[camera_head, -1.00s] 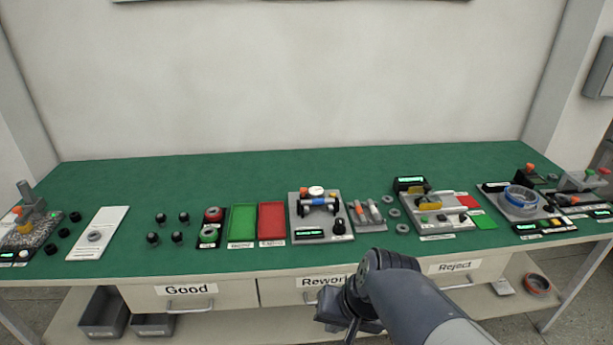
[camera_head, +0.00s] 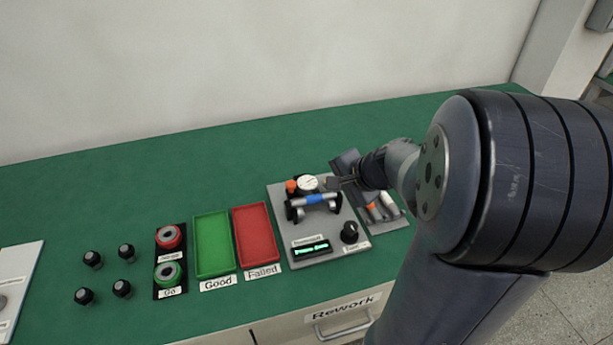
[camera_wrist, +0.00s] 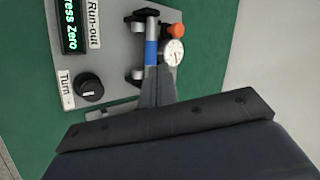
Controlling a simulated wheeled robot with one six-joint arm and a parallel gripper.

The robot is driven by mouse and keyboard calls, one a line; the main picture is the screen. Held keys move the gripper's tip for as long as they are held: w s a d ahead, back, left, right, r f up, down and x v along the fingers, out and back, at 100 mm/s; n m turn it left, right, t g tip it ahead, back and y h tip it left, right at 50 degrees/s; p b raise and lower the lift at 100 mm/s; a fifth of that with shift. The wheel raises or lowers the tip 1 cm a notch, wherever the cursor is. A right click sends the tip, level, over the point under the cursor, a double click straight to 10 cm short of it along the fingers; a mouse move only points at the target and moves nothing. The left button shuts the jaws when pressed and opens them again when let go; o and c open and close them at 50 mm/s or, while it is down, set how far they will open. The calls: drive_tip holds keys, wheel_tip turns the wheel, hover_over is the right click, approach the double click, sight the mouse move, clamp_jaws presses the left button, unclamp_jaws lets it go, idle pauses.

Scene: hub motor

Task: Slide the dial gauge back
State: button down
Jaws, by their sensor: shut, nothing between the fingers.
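The dial gauge (camera_head: 308,182) has a white round face and stands at the back of the grey run-out fixture plate (camera_head: 279,207). An orange knob (camera_head: 291,186) is just left of it. A shaft with a blue middle (camera_head: 314,198) lies across supports in front of the gauge. My gripper (camera_head: 336,184) is shut and empty, just right of the gauge. In the wrist view, the shut fingers (camera_wrist: 158,80) point toward the gauge face (camera_wrist: 173,52) and overlap the shaft's end. I cannot tell whether they touch the gauge.
A black Turn knob (camera_head: 350,232) and a display (camera_head: 311,249) reading "Press Zero" sit at the plate's front. Red (camera_head: 255,234) and green (camera_head: 212,244) trays stand left. Orange-tipped tools (camera_head: 376,208) lie right, partly behind my arm. The green mat behind is clear.

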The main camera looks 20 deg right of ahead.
approach(298, 185)
drive_tip(key=f, duration=0.1)
drive_tip(key=a+f, duration=0.1)
drive_tip(key=s+f+b, duration=0.1)
drive_tip(key=f, duration=0.1)
drive_tip(key=shift+a, duration=0.2)
drive_tip(key=w, duration=0.1)
drive_tip(key=w+a+p, duration=0.1)
drive_tip(key=shift+w+a, duration=0.2)
drive_tip(key=shift+w, duration=0.15)
drive_tip(key=shift+w+a+f, duration=0.15)
drive_tip(key=shift+w+a, duration=0.05)
drive_tip(key=shift+w, duration=0.2)
drive_tip(key=shift+w+p, duration=0.45)
drive_tip(key=shift+w, duration=1.4)
